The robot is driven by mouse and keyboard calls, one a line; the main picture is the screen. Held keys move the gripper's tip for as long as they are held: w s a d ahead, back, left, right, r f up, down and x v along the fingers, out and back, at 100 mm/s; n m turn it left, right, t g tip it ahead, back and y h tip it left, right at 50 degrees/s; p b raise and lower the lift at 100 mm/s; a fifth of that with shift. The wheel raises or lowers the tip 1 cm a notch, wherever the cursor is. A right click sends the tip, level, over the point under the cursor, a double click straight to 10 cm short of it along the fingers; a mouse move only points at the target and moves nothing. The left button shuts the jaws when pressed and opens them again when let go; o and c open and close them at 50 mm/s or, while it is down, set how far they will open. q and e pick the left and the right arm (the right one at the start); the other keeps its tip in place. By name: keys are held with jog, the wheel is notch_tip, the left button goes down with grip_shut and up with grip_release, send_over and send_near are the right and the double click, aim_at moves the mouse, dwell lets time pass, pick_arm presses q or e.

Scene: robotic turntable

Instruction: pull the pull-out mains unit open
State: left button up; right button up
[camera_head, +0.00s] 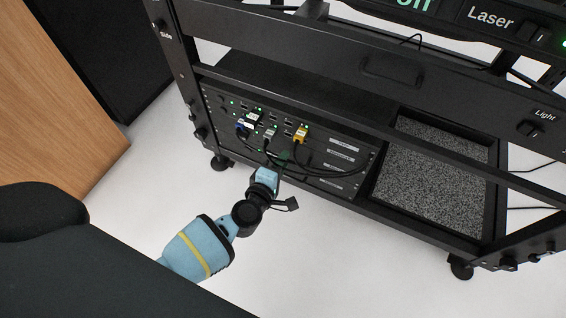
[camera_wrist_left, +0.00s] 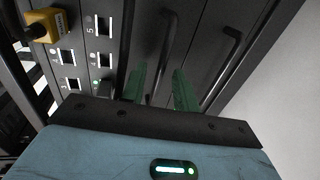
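The black front panel (camera_head: 352,166) in the lower rack carries several stacked pull-out units with dark bar handles and small pale labels. The labels are too small to read, so I cannot tell which one is the mains unit. My left gripper (camera_head: 285,158) is in front of the handles in the head view, left of the labels. In the left wrist view its green fingers (camera_wrist_left: 160,88) are apart, with the middle bar handle (camera_wrist_left: 174,38) reaching down between them. I cannot tell whether they touch it. Another handle (camera_wrist_left: 226,62) is to the right. My right gripper is not in view.
Left of the handles are ports with blue, grey and yellow plugs (camera_head: 301,132), whose cables hang across the panel front. A yellow plug (camera_wrist_left: 45,25) also shows in the wrist view. A grey speckled tray (camera_head: 430,180) is to the right. The floor before the rack is clear.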

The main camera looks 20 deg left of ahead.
pick_arm(q)
jog(key=shift+w, duration=0.25)
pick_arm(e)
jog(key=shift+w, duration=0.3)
pick_arm(q)
grip_shut()
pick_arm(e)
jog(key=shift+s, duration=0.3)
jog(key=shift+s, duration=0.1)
